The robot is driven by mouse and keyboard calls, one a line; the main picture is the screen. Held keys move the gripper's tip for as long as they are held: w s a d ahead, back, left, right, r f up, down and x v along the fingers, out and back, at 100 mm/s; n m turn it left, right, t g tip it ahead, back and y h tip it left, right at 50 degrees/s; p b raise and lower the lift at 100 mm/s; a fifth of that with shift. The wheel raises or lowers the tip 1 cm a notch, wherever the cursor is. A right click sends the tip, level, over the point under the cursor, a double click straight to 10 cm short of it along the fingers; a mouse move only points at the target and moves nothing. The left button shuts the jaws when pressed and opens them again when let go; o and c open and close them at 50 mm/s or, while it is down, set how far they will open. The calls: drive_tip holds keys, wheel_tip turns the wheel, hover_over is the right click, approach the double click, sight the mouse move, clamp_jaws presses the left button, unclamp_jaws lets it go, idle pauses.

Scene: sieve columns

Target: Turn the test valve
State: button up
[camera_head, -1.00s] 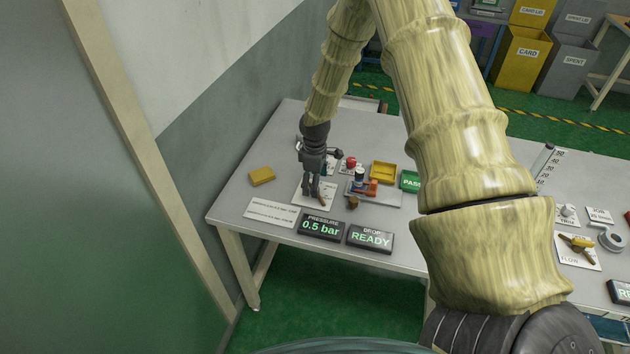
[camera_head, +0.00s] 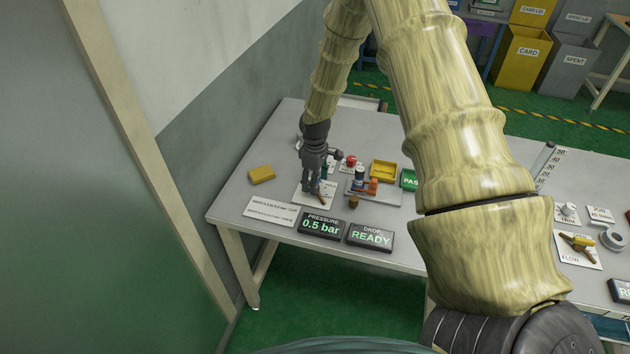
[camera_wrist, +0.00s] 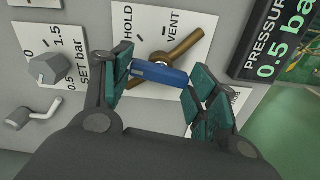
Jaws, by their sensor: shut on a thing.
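The test valve shows in the wrist view as a brass body and pipe (camera_wrist: 182,50) with a blue lever handle (camera_wrist: 160,74). It sits on a white plate (camera_wrist: 135,22) marked HOLD and VENT; other marks are hidden behind my fingers. My gripper (camera_wrist: 162,78) has its teal-padded fingers at the two ends of the blue handle and is shut on it. In the head view my gripper (camera_head: 312,188) points down over the valve plate (camera_head: 327,188) on the table's left part; the handle is mostly hidden there.
A pressure display (camera_head: 321,226) reads 0.5 bar, and a drop display (camera_head: 370,237) reads READY. In the wrist view a grey SET bar knob (camera_wrist: 48,68) and a metal lever (camera_wrist: 33,113) sit left of the valve. A yellow block (camera_head: 262,175) and yellow tray (camera_head: 383,171) lie nearby.

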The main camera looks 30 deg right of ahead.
drive_tip(key=m+b, duration=0.1)
drive_tip(key=m, duration=0.5)
drive_tip(key=shift+m, duration=0.4)
drive_tip(key=shift+r, duration=0.1)
idle(0.3)
drive_tip(key=o, duration=1)
wheel_tip(320, 180, up, 12)
drive_tip(key=shift+f, duration=0.1)
idle(0.5)
